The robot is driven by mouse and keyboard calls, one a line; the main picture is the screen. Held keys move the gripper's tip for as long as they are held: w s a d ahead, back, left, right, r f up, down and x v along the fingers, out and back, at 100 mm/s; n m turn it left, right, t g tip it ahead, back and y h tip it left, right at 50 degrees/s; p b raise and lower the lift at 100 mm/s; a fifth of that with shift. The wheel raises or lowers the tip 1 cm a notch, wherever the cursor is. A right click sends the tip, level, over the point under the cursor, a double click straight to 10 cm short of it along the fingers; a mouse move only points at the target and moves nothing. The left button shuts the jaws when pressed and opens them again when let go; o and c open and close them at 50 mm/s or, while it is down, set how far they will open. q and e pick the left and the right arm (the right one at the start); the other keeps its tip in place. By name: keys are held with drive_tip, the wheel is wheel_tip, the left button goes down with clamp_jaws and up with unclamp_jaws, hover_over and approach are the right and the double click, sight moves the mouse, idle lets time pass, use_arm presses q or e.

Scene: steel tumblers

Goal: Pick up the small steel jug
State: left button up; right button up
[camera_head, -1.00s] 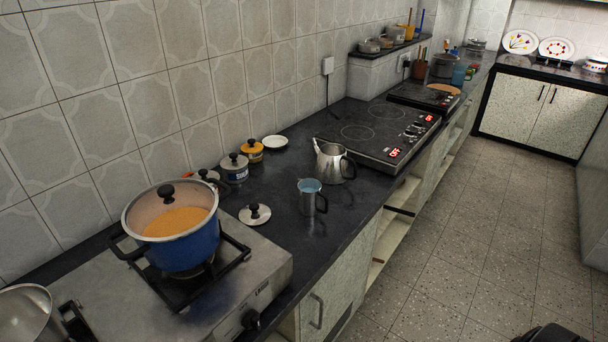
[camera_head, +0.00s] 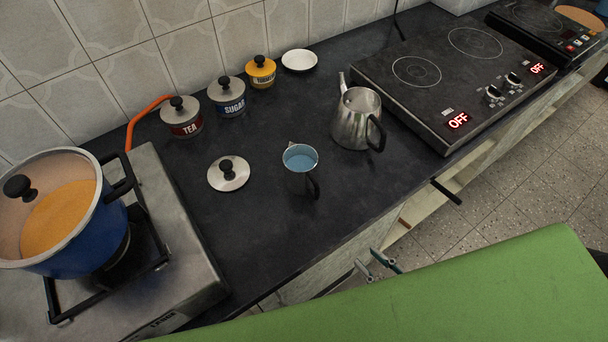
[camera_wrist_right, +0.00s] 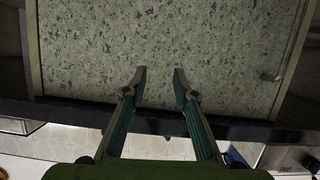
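The small steel jug (camera_head: 299,178) stands upright on the dark counter (camera_head: 270,238), in the middle of the head view. It has a black handle on its near right side and a blue surface inside. My right gripper (camera_head: 378,264) is low in front of the counter edge, near the cabinet fronts, apart from the jug. In the right wrist view its two fingers (camera_wrist_right: 159,74) are spread with nothing between them, facing a speckled cabinet door (camera_wrist_right: 170,45). The jug cannot be made out in the wrist view. My left gripper is not in view.
A steel teapot (camera_head: 352,130) stands close right of the jug. A lid (camera_head: 229,174) lies to its left. Tea (camera_head: 181,119), sugar (camera_head: 227,98) and yellow (camera_head: 261,72) canisters line the back. A blue pot (camera_head: 75,235) sits on the left stove; a hob (camera_head: 450,75) is at right.

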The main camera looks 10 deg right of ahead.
drive_tip(key=a+r+t+y, duration=0.1)
drive_tip(key=a+r, duration=0.2)
drive_tip(key=r, duration=0.5)
drive_tip(key=a+r+t+y, duration=0.2)
drive_tip(key=r, duration=0.6)
approach(316, 197)
drive_tip(key=x, duration=0.4)
drive_tip(key=shift+w, duration=0.1)
drive_tip(key=shift+w+a, duration=0.3)
drive_tip(key=shift+w, duration=0.3)
drive_tip(key=p+x, duration=0.1)
drive_tip(key=x, duration=0.3)
drive_tip(key=shift+w+d, duration=0.15)
drive_tip(key=shift+w, duration=0.35)
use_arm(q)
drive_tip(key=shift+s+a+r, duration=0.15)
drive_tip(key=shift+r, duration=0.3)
use_arm(e)
clamp_jaws()
